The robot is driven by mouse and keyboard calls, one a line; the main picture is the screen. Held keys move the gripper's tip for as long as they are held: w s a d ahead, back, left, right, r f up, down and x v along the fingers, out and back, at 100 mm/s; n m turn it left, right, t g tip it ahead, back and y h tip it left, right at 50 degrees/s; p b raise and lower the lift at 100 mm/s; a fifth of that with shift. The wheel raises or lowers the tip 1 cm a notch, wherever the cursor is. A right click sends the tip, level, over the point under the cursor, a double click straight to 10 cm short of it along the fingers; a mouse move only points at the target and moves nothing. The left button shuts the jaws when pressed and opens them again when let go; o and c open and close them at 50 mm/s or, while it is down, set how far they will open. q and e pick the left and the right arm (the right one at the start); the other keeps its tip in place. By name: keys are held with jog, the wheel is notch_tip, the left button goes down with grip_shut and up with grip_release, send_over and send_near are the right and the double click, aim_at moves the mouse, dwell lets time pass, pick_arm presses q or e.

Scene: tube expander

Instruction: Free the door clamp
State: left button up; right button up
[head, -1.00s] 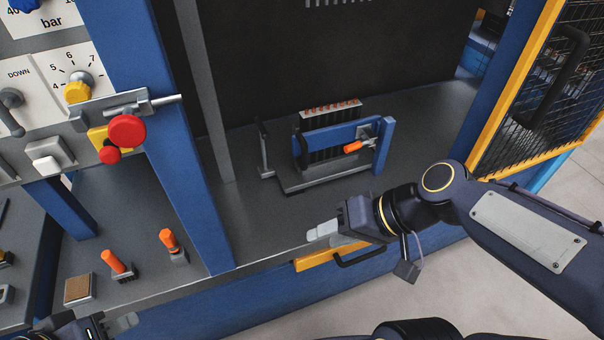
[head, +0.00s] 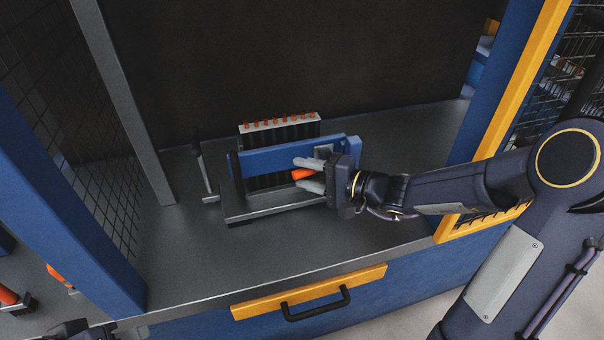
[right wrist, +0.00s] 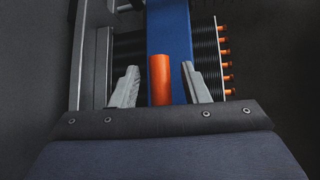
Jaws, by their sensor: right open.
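The clamp's orange handle (head: 302,174) sits at the right end of a blue bar (head: 262,160) that crosses the front of a finned tube block (head: 280,124). My right gripper (head: 308,175) is open, with its grey fingers on either side of the orange handle. In the right wrist view the orange handle (right wrist: 160,80) stands between the two fingers (right wrist: 160,86), with gaps on both sides, over the blue bar (right wrist: 171,30). My left gripper (head: 110,331) shows only in part at the bottom left edge; its jaws are unclear.
The block's grey fixture (head: 245,213) stands on the grey deck (head: 190,260) inside the blue frame. A yellow drawer front with a black handle (head: 315,307) is below. The yellow-edged mesh door (head: 520,90) stands at the right. The front deck is clear.

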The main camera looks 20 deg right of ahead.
jog(key=shift+w+a+f, duration=0.1)
jog(key=shift+w+a, duration=0.35)
jog(key=shift+a, duration=0.05)
grip_shut()
